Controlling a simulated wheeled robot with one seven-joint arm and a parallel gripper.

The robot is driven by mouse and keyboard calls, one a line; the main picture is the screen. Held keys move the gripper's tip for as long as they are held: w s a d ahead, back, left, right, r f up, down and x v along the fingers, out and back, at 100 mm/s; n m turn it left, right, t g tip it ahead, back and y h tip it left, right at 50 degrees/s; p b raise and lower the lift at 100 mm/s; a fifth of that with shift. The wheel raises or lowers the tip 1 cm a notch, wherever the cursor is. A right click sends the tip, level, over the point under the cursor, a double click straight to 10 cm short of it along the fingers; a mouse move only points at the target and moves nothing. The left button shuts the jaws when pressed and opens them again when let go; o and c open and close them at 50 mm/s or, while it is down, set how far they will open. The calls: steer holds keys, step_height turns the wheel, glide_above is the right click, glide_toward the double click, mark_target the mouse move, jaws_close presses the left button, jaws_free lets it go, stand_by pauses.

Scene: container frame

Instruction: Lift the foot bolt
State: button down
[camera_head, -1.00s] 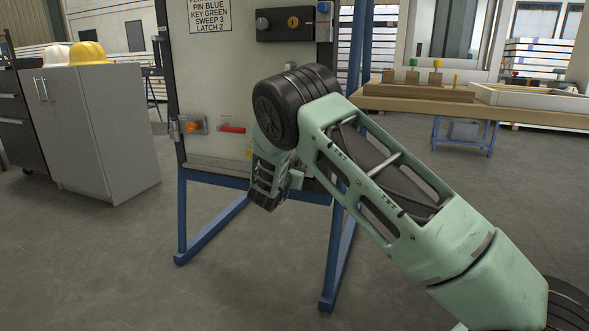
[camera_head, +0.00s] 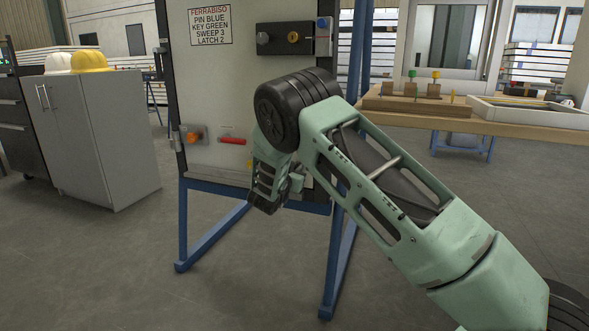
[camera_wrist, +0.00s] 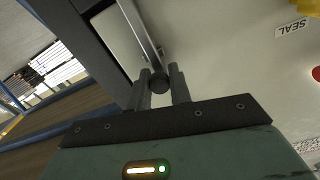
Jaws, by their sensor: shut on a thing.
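In the wrist view, my gripper (camera_wrist: 159,73) has its two dark fingers on either side of a dark round knob, the foot bolt (camera_wrist: 159,83), and is shut on it. The knob sits beside a grey metal bar near the panel's edge. In the head view, my gripper is at the lower right part of the pale panel (camera_head: 215,75), largely behind my own wrist and forearm. The foot bolt is hidden there, so how far it is raised cannot be told.
The panel stands on a blue frame (camera_head: 211,239) with splayed feet. It carries an orange latch (camera_head: 194,133), a red handle (camera_head: 232,141) and a black lock box (camera_head: 287,38). A grey cabinet (camera_head: 105,137) stands left and a workbench (camera_head: 480,124) right. The floor between is clear.

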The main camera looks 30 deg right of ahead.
steer(key=shift+r, duration=0.35)
steer(key=c, duration=1.3)
jaws_free()
steer(key=shift+o, duration=0.2)
steer(key=shift+a+f, duration=0.1)
steer(key=p+v, duration=0.5)
steer(key=v, duration=1.2)
steer(key=shift+s, duration=0.15)
